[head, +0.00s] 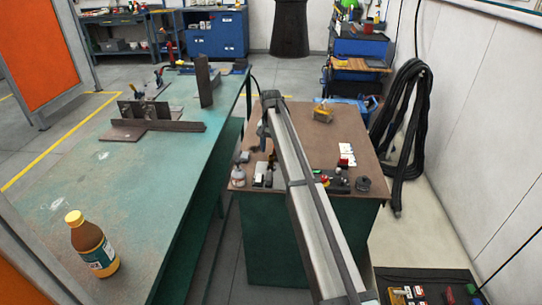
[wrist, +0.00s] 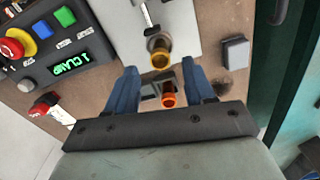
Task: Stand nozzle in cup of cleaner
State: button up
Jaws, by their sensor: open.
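My gripper (wrist: 159,70) is open, its two blue fingers apart at the middle of the wrist view. A small orange round part (wrist: 168,100) shows between the fingers, beside a dark grey block. Neither finger visibly touches it. Just beyond the fingertips, a brass-coloured round piece (wrist: 160,54) with a hollow-looking end stands at the edge of a pale plate (wrist: 130,20). I cannot tell for sure which of these is the nozzle or the cup of cleaner. In the head view my arm reaches over the brown table and hides its middle; the fingers are not clear there.
A control box (wrist: 45,45) with a red stop button and a green display is at the wrist view's upper left. A grey block (wrist: 235,53) is at right. In the head view, a yellow-capped bottle (head: 92,245) stands on the green bench (head: 150,215), left of the brown table (head: 300,135).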

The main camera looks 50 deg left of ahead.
aim_at(271, 156)
notch_tip(271, 156, up, 7)
dwell(0.3)
